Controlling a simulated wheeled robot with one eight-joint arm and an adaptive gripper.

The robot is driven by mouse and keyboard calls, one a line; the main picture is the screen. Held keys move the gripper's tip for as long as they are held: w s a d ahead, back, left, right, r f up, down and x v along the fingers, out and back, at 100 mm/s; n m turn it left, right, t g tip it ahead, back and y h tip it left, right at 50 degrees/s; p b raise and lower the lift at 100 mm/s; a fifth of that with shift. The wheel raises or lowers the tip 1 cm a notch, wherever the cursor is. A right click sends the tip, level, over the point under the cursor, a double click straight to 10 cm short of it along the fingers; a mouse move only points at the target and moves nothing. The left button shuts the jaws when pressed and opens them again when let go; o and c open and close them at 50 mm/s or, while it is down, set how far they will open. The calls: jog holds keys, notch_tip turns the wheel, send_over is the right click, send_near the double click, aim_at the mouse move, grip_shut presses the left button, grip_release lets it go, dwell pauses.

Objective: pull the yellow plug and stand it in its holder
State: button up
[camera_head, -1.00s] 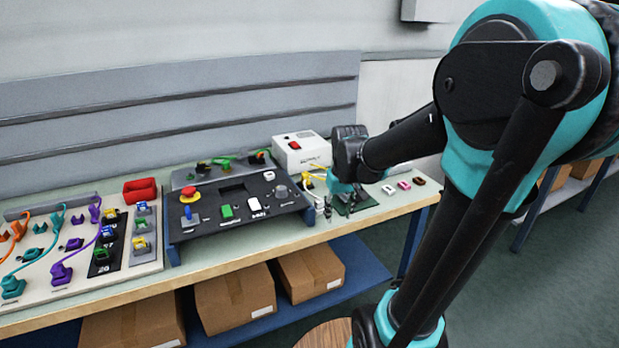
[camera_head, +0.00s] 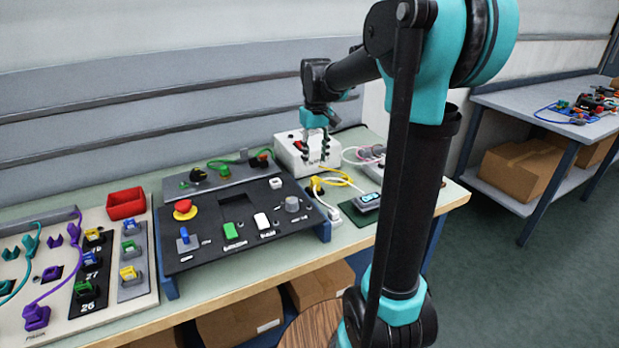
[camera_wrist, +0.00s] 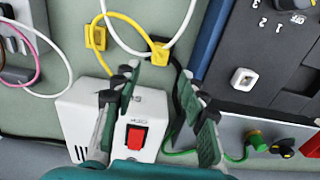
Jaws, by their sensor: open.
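My gripper (camera_head: 316,146) is open and empty, pointing down above the white box with a red switch. Its two fingers also show in the wrist view (camera_wrist: 158,82). A yellow cable (camera_wrist: 122,42) runs between two small yellow pieces in the wrist view. One yellow piece (camera_wrist: 160,53) lies just beyond the fingertips, apart from them; the other (camera_wrist: 96,37) is farther left. In the head view a yellow piece (camera_head: 317,186) shows on the bench below my gripper. I cannot tell which piece is the plug, nor make out its holder.
The white box (camera_head: 292,152) stands directly below my gripper; its red switch (camera_wrist: 136,137) shows in the wrist view. A black control panel (camera_head: 205,255) lies left of it. A small device with a screen (camera_head: 367,202) and white and pink cables lie to the right.

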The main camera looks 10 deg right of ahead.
aim_at(315, 178)
jog(key=shift+f, duration=0.15)
jog(key=shift+f, duration=4.35)
jog(key=shift+c, duration=0.6)
grip_shut()
jog(key=o, duration=0.7)
grip_release()
jog(key=shift+o, duration=0.2)
jog(key=shift+r, duration=0.1)
notch_tip(315, 178, up, 12)
